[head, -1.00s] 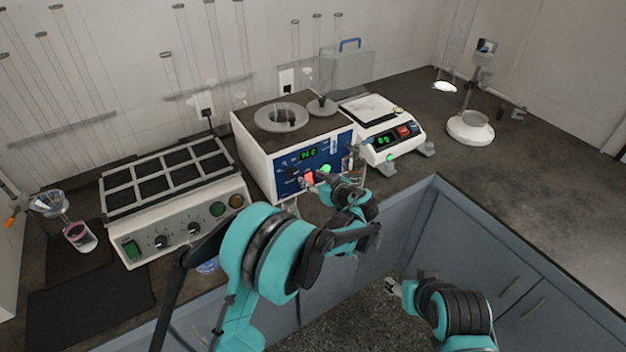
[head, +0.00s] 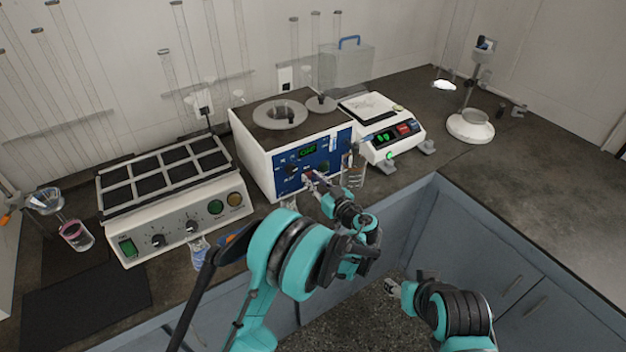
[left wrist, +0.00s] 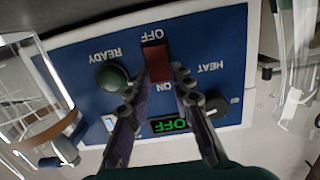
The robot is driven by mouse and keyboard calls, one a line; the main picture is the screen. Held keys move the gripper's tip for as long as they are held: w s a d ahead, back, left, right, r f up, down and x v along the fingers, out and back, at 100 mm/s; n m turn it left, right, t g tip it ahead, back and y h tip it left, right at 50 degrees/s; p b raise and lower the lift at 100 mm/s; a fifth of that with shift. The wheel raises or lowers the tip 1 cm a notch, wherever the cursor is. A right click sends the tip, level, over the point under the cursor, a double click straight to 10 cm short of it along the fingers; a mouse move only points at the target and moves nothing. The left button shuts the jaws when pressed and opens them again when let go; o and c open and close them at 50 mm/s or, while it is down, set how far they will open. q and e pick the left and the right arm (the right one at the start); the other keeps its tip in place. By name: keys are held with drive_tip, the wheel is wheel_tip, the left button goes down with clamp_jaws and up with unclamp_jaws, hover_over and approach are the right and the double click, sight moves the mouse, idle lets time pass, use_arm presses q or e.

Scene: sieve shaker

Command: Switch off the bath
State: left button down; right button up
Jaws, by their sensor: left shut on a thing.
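The bath (head: 252,158) is a white box with a blue front panel and a round opening on its dark top. Its display (head: 308,152) is lit green, and in the left wrist view the display (left wrist: 170,125) reads OFF. The red switch (left wrist: 156,62) sits between the OFF and ON labels. The READY lamp (left wrist: 112,77) is dark green and unlit. My left gripper (head: 311,177) is at the panel. In the left wrist view its fingertips (left wrist: 163,78) are closed on the switch's lower part. My right gripper (head: 394,287) is low above the floor, its jaws unclear.
A white balance-like device (head: 412,142) with a green display stands to the right. Glass vessels (left wrist: 28,80) flank the panel closely. The right-hand counter (head: 540,175) is mostly clear.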

use_arm(q)
drive_tip(key=c, duration=1.3)
unclamp_jaws()
drive_tip(key=v, duration=0.7)
drive_tip(key=shift+s+d, duration=0.15)
drive_tip(key=shift+s, duration=0.1)
